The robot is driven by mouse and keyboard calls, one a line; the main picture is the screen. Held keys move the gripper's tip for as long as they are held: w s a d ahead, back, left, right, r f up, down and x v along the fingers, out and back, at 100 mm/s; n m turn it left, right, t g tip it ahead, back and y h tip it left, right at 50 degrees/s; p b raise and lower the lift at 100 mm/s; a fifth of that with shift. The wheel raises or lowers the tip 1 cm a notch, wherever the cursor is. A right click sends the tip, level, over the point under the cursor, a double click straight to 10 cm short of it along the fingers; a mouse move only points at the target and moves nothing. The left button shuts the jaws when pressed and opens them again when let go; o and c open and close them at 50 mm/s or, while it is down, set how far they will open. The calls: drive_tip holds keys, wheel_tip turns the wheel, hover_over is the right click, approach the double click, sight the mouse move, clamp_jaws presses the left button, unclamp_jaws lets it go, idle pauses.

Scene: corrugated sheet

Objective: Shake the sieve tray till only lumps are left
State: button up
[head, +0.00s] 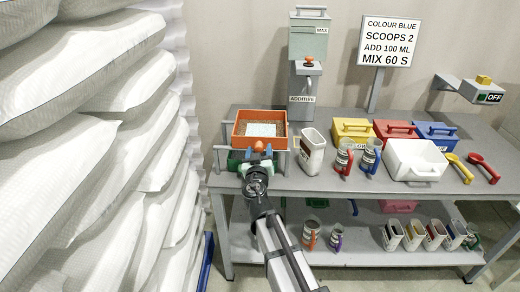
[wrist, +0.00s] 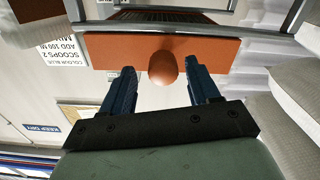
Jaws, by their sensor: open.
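The orange sieve tray (head: 278,115) sits in a grey rail frame at the left end of the bench. Brown grains lie in it around a pale patch; I cannot tell lumps from fine material. Its orange front panel with a round knob (wrist: 163,69) shows in the wrist view. My gripper (wrist: 150,88) is open, with one dark blue finger on each side of the knob and visible gaps between. In the head view my gripper (head: 258,158) is at the tray's front and hides part of it.
A green container (head: 236,160) shows below the tray. To the right on the bench stand a white jug (head: 311,150), two handled cups, coloured boxes (head: 352,130) and a white bin (head: 415,160). White sacks (head: 80,150) are piled close on the left.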

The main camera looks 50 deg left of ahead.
drive_tip(key=v, duration=1.1)
drive_tip(key=shift+d, duration=0.2)
drive_tip(key=shift+s, duration=0.1)
